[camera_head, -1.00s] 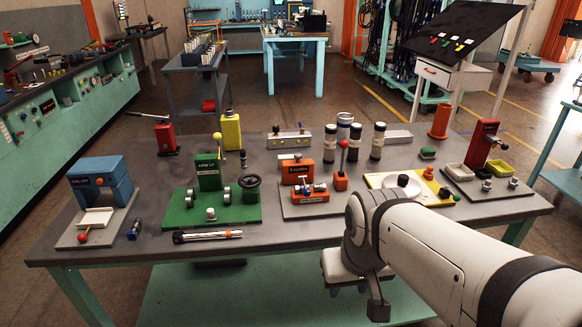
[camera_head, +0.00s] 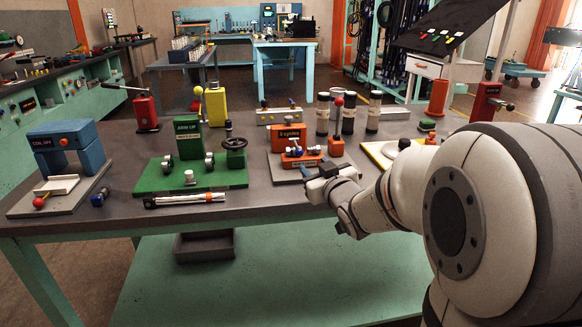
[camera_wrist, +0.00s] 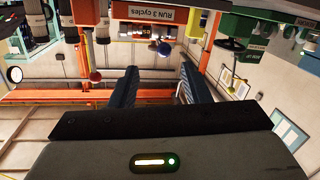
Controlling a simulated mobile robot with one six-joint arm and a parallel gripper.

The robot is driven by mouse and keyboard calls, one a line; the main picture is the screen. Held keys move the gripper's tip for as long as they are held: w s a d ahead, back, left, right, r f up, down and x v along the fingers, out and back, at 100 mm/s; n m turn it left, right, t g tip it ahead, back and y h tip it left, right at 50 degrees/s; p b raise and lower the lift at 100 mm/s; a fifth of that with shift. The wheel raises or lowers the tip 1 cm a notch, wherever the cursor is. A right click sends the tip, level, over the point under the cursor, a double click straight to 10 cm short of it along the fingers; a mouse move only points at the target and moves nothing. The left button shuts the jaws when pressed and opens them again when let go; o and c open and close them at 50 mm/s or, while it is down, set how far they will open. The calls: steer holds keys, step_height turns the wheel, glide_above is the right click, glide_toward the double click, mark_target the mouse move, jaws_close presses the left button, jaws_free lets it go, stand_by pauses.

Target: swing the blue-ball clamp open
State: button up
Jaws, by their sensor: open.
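The orange fixture (camera_head: 288,134) labelled "3 cycles" stands on a grey plate at the table's middle. A metal clamp with a small blue ball (camera_head: 293,151) lies across its front. In the wrist view, which is upside down, the blue ball (camera_wrist: 173,57) appears beyond the fingertips, between the finger lines. My gripper (camera_head: 310,175) is at the table's front edge, just in front of the fixture. Its two dark fingers (camera_wrist: 159,72) are apart with nothing between them. I cannot tell the exact gap to the ball. The clamp's hinge is too small to make out.
A red-ball lever (camera_head: 338,101) stands right of the fixture. The green fixture (camera_head: 205,178) stands left, with a metal wrench (camera_head: 185,200) before it. Black-and-white bottles (camera_head: 322,114) stand behind. A blue press (camera_head: 70,148) is at far left.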

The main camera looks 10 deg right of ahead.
mark_target(301, 154)
steer(key=shift+w+a+f+n+t+y, duration=0.15)
steer(key=shift+w+a+n+t+y, duration=0.2)
steer(key=shift+y, duration=0.25)
steer(key=b+x, duration=0.1)
steer(key=x, duration=0.6)
steer(key=shift+w+d, duration=0.1)
steer(key=shift+w, duration=0.2)
steer(key=shift+c, duration=0.5)
jaws_close()
